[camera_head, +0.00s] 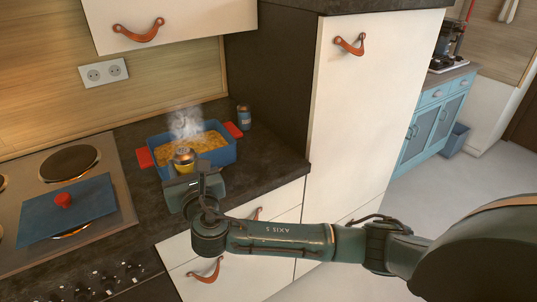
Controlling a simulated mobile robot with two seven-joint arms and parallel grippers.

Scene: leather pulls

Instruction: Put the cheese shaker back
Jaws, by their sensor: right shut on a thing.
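My right gripper (184,179) is shut on the cheese shaker (184,161), a small yellow container with a metallic top. It looks roughly upright at the front edge of a blue baking dish (215,158). From this angle I cannot tell how high above the dish or counter it is. The gripper hides its lower part. The dish has red handles and holds steaming yellow food. My left gripper is not in view.
A small blue-grey jar (244,117) stands behind the dish by the dark cabinet side. The stove (95,215) with a blue lid (68,209) is on the left. Dark counter (265,165) is bare right of the dish. A tall white cabinet (365,110) stands at right.

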